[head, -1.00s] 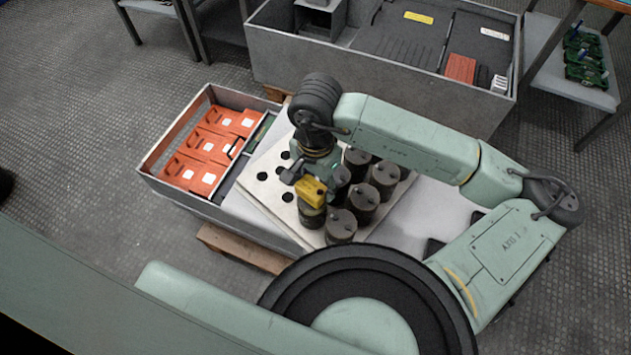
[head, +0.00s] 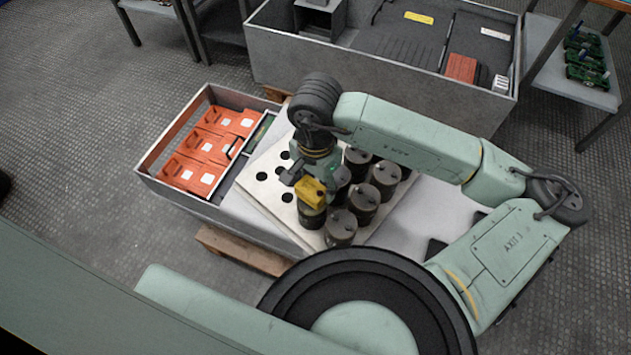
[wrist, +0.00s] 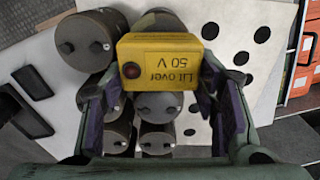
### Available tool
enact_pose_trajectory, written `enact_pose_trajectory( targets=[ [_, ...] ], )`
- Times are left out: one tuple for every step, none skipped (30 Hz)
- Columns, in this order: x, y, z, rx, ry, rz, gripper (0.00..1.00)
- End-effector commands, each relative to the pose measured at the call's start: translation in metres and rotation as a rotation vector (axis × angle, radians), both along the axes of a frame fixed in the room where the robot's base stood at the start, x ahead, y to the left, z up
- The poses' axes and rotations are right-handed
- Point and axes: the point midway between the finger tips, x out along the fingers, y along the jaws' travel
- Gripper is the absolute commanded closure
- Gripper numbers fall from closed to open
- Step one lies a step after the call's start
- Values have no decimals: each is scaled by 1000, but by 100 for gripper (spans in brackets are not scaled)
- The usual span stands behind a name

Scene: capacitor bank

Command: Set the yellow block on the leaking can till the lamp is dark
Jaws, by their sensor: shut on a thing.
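My gripper (head: 318,182) is shut on the yellow block (head: 311,192), which also shows between the fingers in the wrist view (wrist: 159,60). The block reads "Lit over 50 V". Its round lamp (wrist: 131,70) is dull red, with no clear glow. The block is at the top of a can (head: 311,217) at the near left of the group. That can (wrist: 158,21) looks mottled and is partly hidden behind the block in the wrist view; I cannot tell whether they touch, or make out a leak.
Several dark cans, such as one in front (head: 340,228), stand close by on a pale plate (head: 262,193) with empty round holes at left. A grey tray of orange boxes (head: 205,148) lies farther left. A large grey bin (head: 365,75) stands behind.

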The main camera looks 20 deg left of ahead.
Motion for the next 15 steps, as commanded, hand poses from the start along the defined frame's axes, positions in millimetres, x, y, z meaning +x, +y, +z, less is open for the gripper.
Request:
enact_pose_trajectory(
  targets=[
    [0, 0, -1, 0, -1, 0, 78],
    [0, 0, -2, 0, 0, 0, 78],
    [0, 0, -2, 1, 0, 0, 78],
    [0, 0, -3, 1, 0, 0, 78],
    [0, 0, -3, 1, 0, 0, 78],
    [0, 0, -4, 1, 0, 0, 78],
    [0, 0, -4, 1, 0, 0, 78],
    [0, 0, -4, 1, 0, 0, 78],
    [0, 0, -5, 1, 0, 0, 78],
    [0, 0, -5, 1, 1, 0, 78],
    [0, 0, -5, 1, 1, 0, 78],
    [0, 0, -6, 1, 1, 0, 78],
    [0, 0, -6, 1, 1, 0, 78],
    [0, 0, -7, 1, 1, 0, 78],
    [0, 0, -7, 1, 1, 0, 78]
  ],
)
